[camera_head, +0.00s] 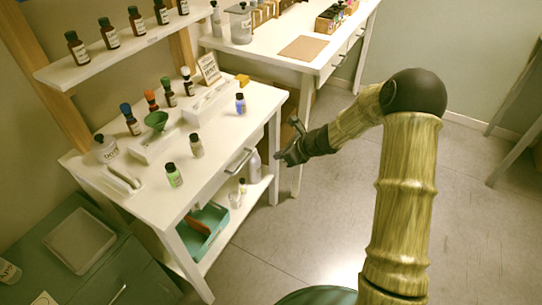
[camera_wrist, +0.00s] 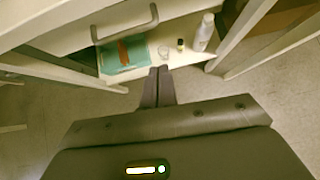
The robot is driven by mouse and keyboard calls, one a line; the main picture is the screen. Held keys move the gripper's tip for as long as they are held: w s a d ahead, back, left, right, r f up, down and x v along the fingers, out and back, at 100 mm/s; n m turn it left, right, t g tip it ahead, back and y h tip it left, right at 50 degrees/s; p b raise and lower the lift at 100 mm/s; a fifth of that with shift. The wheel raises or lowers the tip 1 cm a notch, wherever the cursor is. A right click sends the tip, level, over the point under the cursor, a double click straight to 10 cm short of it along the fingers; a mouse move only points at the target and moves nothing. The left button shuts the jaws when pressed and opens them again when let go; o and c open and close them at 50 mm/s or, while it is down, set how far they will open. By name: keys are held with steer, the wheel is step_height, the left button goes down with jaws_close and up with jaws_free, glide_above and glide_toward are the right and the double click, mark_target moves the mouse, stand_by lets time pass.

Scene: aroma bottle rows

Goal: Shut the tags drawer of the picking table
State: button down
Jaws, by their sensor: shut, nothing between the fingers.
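A white table (camera_head: 190,190) stands in front of me, with a drawer front (camera_head: 215,180) and a grey bar handle (camera_head: 238,163) on its near side. The handle (camera_wrist: 125,26) also shows at the upper left of the wrist view. I see no clear gap around the drawer and cannot tell how far out it stands. No label reading tags is legible. My gripper (camera_head: 281,159) is to the right of the handle, apart from it, near the table's right front leg. In the wrist view its fingers (camera_wrist: 159,72) are together with nothing between them.
Several small bottles, a green funnel (camera_head: 156,120) and a card sign stand on the table. Its lower shelf holds a teal bin (camera_head: 205,228) and a white bottle (camera_head: 254,167). A second white table (camera_head: 300,55) with drawers stands behind. The floor to the right is clear.

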steer(key=v, duration=0.4)
steer(key=shift+w, duration=0.15)
steer(key=s+d+r+n+g+h, duration=0.1)
steer(key=s+d+r+n+h, duration=0.2)
steer(key=s+n, duration=0.55)
steer(key=s+d+r+n+h+p, duration=0.1)
steer(key=s+d+r+n+h, duration=0.2)
steer(key=s+n, duration=0.55)
steer(key=s+d+r+n+g+h, duration=0.1)
steer(key=s+d+r+n+h, duration=0.2)
steer(key=s+n, duration=0.55)
step_height(320, 180, up, 17)
steer(key=d+m+y+p, duration=0.1)
steer(key=p, duration=1.6)
steer(key=shift+p, duration=0.3)
steer(key=shift+s+d, duration=0.1)
